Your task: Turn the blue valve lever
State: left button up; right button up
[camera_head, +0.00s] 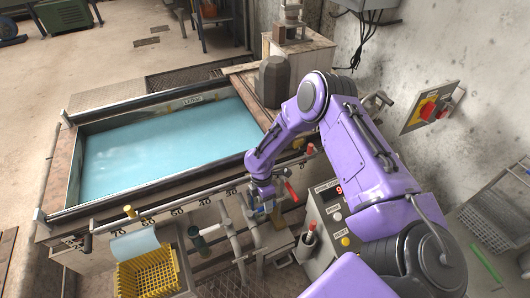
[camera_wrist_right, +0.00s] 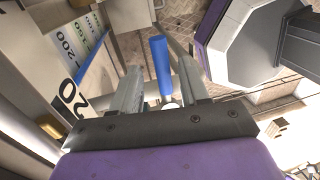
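The blue valve lever (camera_wrist_right: 161,66) shows in the right wrist view as a slim upright handle between the two fingers of my right gripper (camera_wrist_right: 158,88). The fingers are apart, with a gap on either side of the lever. Whether either finger touches it I cannot tell. In the head view my right gripper (camera_head: 263,204) points down at the pipework at the front of the tank. The blue lever is mostly hidden by the gripper there. My left gripper is not in view.
A red lever (camera_head: 291,191) is close to the right of my gripper. A control panel (camera_head: 333,208) with buttons stands farther right. The tank of blue liquid (camera_head: 165,145) lies behind, and a yellow basket (camera_head: 148,277) is at front left. Grey pipes (camera_head: 236,243) stand below.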

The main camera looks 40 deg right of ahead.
notch_tip(320, 180, up, 10)
jog(key=w, duration=0.2)
jog(key=shift+d+r, duration=0.15)
jog(key=shift+d, duration=0.05)
dwell(0.5)
